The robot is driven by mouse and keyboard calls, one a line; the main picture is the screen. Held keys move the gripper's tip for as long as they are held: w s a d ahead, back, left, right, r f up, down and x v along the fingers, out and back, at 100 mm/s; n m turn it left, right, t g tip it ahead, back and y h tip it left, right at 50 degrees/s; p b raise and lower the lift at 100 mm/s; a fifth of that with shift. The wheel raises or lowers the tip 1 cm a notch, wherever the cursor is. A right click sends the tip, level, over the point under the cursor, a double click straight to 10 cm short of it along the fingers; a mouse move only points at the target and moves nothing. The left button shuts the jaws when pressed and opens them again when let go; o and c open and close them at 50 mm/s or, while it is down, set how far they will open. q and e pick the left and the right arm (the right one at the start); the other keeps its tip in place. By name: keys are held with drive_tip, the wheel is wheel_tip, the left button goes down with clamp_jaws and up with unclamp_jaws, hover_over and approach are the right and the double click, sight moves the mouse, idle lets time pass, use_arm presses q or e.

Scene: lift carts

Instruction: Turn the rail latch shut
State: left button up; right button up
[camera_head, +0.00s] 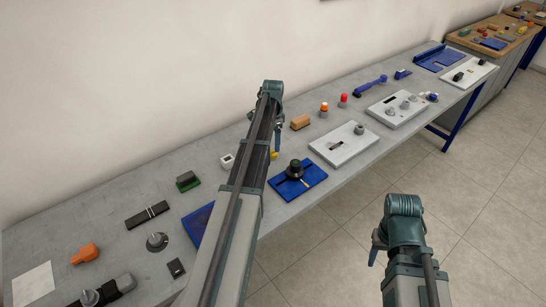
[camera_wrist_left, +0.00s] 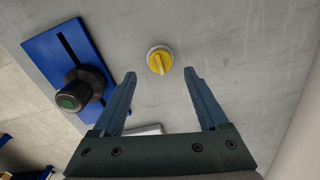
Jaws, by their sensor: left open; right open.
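A yellow turn knob (camera_wrist_left: 159,61) with a raised grip bar sits on a pale round base on the grey bench; I take it for the rail latch, though no label shows. Its bar points roughly up and down in the left wrist view. In the head view only a bit of yellow (camera_head: 274,156) shows beside my left arm. My left gripper (camera_wrist_left: 160,75) is open and empty, its fingertips on either side of and just short of the knob in the picture. My right gripper (camera_head: 377,250) is open, over the floor in front of the bench.
A blue slotted plate (camera_head: 312,175) with a black, green-topped knob (camera_head: 295,169) lies close to the yellow knob. A wooden block (camera_head: 300,121), a white slotted panel (camera_head: 344,143) and a green-black block (camera_head: 187,181) stand around on the bench. Floor lies beyond the front edge.

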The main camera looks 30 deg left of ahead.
sight(273, 151)
use_arm(q)
wheel_tip(273, 151, down, 5)
drive_tip(key=b, duration=0.3)
drive_tip(key=shift+b, duration=0.4)
drive_tip(key=shift+r, duration=0.1)
clamp_jaws()
